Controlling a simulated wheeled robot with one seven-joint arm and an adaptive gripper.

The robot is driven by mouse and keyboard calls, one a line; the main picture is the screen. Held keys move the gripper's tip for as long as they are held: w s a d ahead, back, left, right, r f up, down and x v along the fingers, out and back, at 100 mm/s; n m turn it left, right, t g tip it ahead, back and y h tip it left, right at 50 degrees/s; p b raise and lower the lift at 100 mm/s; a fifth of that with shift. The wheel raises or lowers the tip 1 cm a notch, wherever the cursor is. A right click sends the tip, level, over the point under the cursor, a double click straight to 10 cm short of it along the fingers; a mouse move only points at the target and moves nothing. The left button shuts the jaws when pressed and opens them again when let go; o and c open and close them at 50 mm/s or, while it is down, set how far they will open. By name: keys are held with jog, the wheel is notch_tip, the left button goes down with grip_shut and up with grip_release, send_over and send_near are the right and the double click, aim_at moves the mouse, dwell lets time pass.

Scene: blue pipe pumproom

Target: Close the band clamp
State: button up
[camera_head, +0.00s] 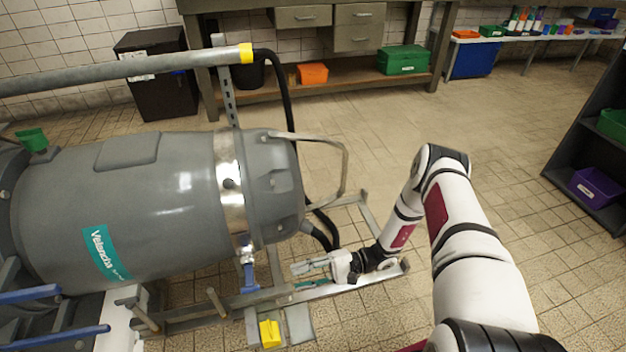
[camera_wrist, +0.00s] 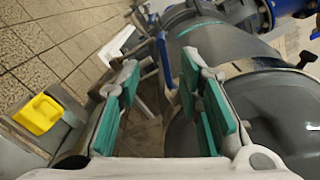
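The band clamp (camera_head: 229,182) is a shiny metal band around the grey motor-like cylinder (camera_head: 120,205) in the head view. A blue lever (camera_head: 248,276) hangs at its lower end. A blue lever also shows in the wrist view (camera_wrist: 163,58), beyond the fingers and near the middle top. My gripper (camera_head: 303,268) is low, to the right of the lever and apart from it. In the wrist view my gripper (camera_wrist: 158,105) has its green-padded fingers spread, with nothing between them. The lever's joint with the band is too small to make out.
A metal frame (camera_head: 385,274) runs under the cylinder and my gripper. A yellow block (camera_head: 269,334) sits low beside the frame. Black hoses (camera_head: 289,100) and a bent grey bar (camera_head: 345,165) stand at the cylinder's right end. The tiled floor (camera_head: 370,125) behind is clear.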

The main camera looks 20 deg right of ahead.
jog(key=d+r+n+g+h+p, duration=0.1)
jog(key=r+p, duration=0.4)
jog(key=r, duration=1.1)
jog(key=w+d+r+n+g+h+p, duration=0.1)
jog(key=r+n+g+h+p, duration=0.3)
jog(key=r, duration=1.2)
jog(key=shift+w+d+r+h+p, duration=0.2)
jog(key=shift+d+h+p, duration=0.35)
jog(key=shift+h, duration=0.45)
